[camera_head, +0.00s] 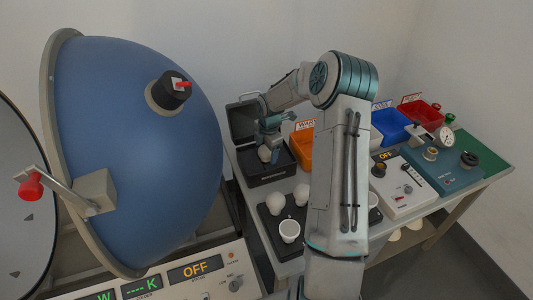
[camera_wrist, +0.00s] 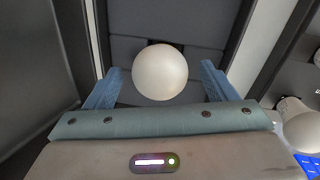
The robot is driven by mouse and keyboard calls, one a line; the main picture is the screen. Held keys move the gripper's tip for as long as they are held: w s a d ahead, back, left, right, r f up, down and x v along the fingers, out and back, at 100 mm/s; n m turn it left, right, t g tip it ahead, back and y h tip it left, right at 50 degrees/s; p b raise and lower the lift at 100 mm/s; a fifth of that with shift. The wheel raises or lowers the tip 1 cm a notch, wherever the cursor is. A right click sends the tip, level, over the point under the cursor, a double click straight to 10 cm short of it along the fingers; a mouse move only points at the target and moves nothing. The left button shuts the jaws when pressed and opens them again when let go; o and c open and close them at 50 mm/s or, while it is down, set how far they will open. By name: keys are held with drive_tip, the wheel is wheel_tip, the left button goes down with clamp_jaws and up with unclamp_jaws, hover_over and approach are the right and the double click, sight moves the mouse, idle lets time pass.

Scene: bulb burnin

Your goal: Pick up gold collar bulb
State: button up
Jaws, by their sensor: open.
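A round white bulb (camera_head: 264,154) sits in the open dark case (camera_head: 282,172). It also shows in the wrist view (camera_wrist: 160,72), between the two blue fingers of my gripper (camera_wrist: 161,80). The fingers stand apart on its left and right, with a visible gap on each side. In the head view my gripper (camera_head: 271,132) is over the case, just above the bulb. The bulb's collar is hidden under its globe, so I cannot see its colour.
More white bulbs (camera_head: 275,203) stand on a dark tray (camera_head: 266,226) in front of the case. An orange bin (camera_head: 302,153), a blue bin (camera_head: 388,127) and a red bin (camera_head: 420,110) line the back. A large blue dome (camera_head: 130,130) is at left.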

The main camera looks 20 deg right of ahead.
drive_tip(key=shift+f, duration=0.25)
drive_tip(key=c, duration=1.1)
drive_tip(key=shift+o, duration=0.2)
drive_tip(key=shift+r, duration=0.15)
